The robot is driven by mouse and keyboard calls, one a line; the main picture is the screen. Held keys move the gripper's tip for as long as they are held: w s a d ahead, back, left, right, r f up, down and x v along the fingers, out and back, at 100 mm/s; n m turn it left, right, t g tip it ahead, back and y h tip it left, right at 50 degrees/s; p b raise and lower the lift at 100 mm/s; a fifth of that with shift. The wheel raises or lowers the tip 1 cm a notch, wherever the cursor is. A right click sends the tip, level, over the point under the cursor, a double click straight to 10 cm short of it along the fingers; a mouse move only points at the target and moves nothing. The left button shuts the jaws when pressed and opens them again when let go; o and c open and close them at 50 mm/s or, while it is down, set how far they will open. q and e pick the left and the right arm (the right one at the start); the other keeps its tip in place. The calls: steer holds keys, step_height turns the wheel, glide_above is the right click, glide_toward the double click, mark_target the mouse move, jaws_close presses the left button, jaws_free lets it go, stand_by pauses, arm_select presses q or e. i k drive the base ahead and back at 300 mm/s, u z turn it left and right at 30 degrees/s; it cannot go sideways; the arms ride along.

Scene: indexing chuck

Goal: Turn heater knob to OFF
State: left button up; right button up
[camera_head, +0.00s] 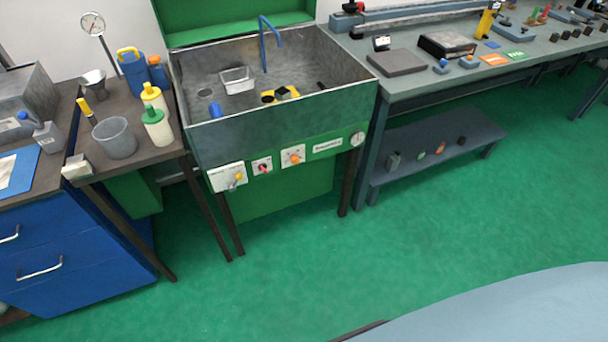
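A grey metal sink tank (290,118) stands on dark legs with a row of controls on its front. An orange knob (294,159) sits on a white plate and looks like the heater knob, but its markings are too small to read. Left of it are a small plate with a red switch (263,168) and a larger white plate with a yellow-and-grey handle (237,181). Right of it are a green label (328,145) and a round dial (357,138). Neither of my grippers is in view.
A brown side table (150,150) with bottles, a grey bucket (115,138) and a blue jug (133,73) adjoins the tank on the left. A grey workbench (400,88) with a lower shelf (432,150) stands on the right. Green floor (300,260) before the tank is clear.

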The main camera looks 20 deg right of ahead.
mark_target(295, 160)
steer(key=u, duration=0.2)
steer(key=i, duration=1.1)
steer(key=z, duration=0.8)
